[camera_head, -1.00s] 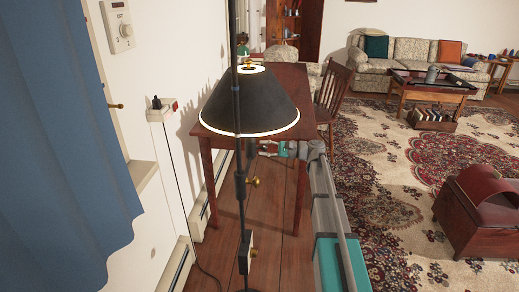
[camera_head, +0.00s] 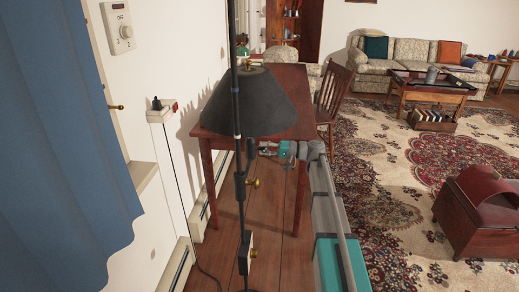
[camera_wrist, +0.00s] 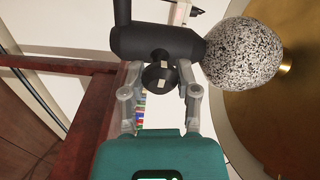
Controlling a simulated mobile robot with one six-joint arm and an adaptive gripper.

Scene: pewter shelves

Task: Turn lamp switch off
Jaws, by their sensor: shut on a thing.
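The floor lamp has a black cone shade (camera_head: 250,105) on a dark pole (camera_head: 241,215) in the head view. Its shade rim and top show no glow. In the wrist view the speckled bulb (camera_wrist: 243,53) is unlit, in a black socket (camera_wrist: 150,42). The lamp switch (camera_wrist: 161,77), a dark round knob with two pale marks, sits just below the socket. My gripper (camera_wrist: 160,70) is shut on the switch, a finger on either side of it.
A wooden table (camera_head: 290,75) stands behind the lamp, with a chair (camera_head: 333,92) at its right. A blue curtain (camera_head: 65,150) and the wall with an outlet box (camera_head: 161,112) are at the left. A patterned rug (camera_head: 400,180) covers the floor at right.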

